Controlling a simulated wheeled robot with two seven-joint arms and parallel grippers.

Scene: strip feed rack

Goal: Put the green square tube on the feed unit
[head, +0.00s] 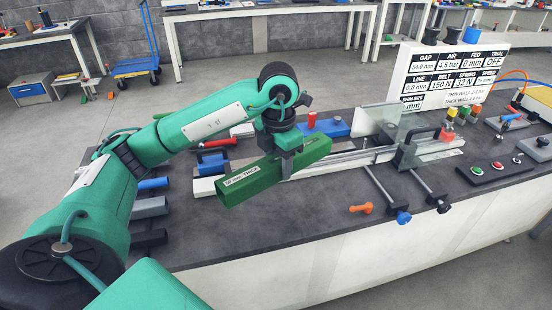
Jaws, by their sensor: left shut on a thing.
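The green square tube (256,182) has a white label on its near end and hangs above the left part of the feed unit. My left gripper (287,162) is shut on it near its middle, coming down from above. The feed unit (345,158) has a long pale rail running from left to right, with a grey clamp block (416,146) and an upright pale plate (378,118) towards its right end. The tube hides part of the rail, and I cannot tell whether they touch. My right gripper is not in view.
Blue (153,183) and grey (150,207) bars lie at the left of the bench. Two rods with knobs (403,217) stick out at the front beside an orange piece (361,208). A display board (450,75) and a button box (495,167) stand at the right.

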